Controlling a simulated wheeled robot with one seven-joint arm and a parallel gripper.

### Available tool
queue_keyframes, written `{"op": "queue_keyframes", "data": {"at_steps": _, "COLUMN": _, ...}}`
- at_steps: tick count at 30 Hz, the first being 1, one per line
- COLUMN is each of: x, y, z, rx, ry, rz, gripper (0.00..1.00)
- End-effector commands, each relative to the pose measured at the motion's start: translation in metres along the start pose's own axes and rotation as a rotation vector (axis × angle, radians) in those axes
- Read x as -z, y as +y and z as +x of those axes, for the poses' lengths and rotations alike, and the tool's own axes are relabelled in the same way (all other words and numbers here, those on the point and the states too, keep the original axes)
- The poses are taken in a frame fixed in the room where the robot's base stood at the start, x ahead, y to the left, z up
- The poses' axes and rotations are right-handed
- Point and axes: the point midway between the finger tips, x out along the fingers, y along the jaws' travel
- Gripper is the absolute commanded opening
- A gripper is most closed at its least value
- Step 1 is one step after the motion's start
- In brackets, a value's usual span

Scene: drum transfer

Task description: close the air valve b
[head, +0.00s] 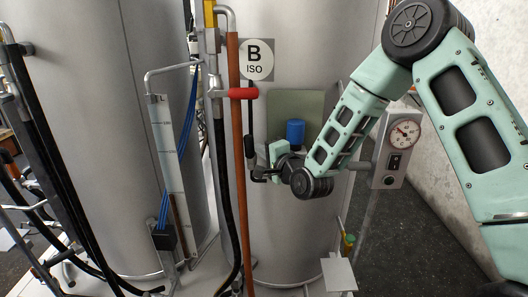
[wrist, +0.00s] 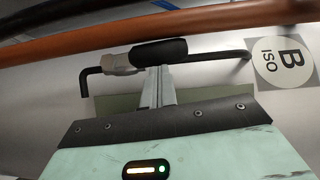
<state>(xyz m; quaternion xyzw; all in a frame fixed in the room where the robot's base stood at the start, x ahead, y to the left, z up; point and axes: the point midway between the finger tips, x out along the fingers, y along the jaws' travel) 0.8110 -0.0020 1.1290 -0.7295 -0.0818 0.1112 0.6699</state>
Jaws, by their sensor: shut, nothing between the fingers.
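Air valve b appears as a black grip (wrist: 160,52) on a metal fitting (wrist: 117,64) in the thin black line beside the B ISO sign. In the head view the black grip (head: 249,146) stands upright just right of the orange pipe. The grip lies along the line. My gripper (wrist: 160,74) is shut and empty, its fingertips right at the side of the grip. Whether they touch it, I cannot tell. In the head view my gripper (head: 261,153) points left in front of drum B; its fingertips are too small there to make out.
The orange pipe (head: 235,180) and a black hose run just left of the grip. A red handle (head: 242,93) sits above. A blue cylinder (head: 295,133) is close to my wrist. A gauge box (head: 396,145) stands right, behind my arm.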

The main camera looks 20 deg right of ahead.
Motion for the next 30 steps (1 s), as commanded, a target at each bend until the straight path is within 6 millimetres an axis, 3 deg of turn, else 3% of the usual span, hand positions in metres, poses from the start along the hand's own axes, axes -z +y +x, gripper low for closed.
{"op": "queue_keyframes", "data": {"at_steps": 8, "x": -0.009, "y": -0.008, "z": 0.006, "rx": -0.066, "ry": -0.003, "rz": -0.107, "gripper": 0.0}}
{"op": "queue_keyframes", "data": {"at_steps": 30, "x": -0.052, "y": -0.014, "z": 0.033, "rx": -0.452, "ry": -0.005, "rz": -0.682, "gripper": 0.0}}
